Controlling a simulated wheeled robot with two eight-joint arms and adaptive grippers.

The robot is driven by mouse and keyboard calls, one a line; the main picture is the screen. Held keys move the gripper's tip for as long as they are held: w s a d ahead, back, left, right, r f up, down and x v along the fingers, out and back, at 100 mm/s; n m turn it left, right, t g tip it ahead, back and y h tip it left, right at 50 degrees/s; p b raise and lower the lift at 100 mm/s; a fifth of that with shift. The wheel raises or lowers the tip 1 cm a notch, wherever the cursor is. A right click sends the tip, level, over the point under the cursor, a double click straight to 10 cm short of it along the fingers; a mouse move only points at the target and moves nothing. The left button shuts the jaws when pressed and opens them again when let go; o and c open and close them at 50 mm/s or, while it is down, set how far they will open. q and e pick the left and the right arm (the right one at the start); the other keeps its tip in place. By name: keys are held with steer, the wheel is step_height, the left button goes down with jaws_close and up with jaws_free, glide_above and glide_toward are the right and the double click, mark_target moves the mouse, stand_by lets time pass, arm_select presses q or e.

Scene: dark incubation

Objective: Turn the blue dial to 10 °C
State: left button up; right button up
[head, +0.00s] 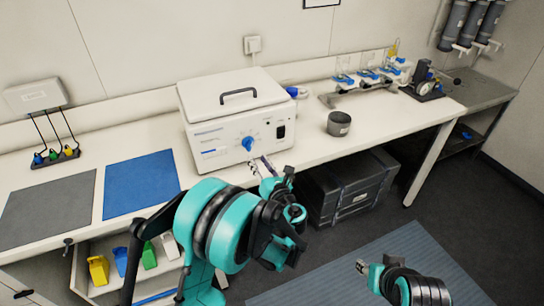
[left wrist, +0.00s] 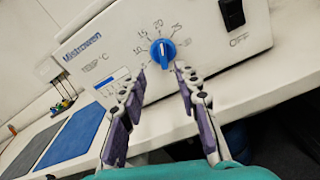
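The blue dial (head: 248,143) is on the front panel of the white box-shaped device (head: 205,137). In the left wrist view the dial (left wrist: 162,53) sits among the printed marks 10, 15, 20 and 25. Its pale pointer line seems to point up, near 20, but is small. My left gripper (head: 262,166) is in front of the panel; in the left wrist view its purple-padded fingers (left wrist: 160,80) are spread, empty, with tips just below and either side of the dial. My right gripper (head: 362,267) is low over the floor, away from the bench; its finger opening is unclear.
A black switch (left wrist: 232,13) marked OFF is right of the dial. A dark cup (head: 339,124) stands on the bench (head: 385,120) right of the device. A blue mat (head: 140,185) and a grey mat (head: 48,207) lie to the left. A dark case (head: 350,190) is under the bench.

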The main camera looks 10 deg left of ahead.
mark_target(251, 146)
arm_select(q)
steer(key=shift+m, duration=0.3)
steer(key=b+x, duration=0.1)
steer(key=x, duration=0.6)
steer(key=shift+w+f+b, duration=0.1)
steer(key=shift+w+b, duration=0.25)
steer(key=shift+w, duration=0.05)
jaws_close()
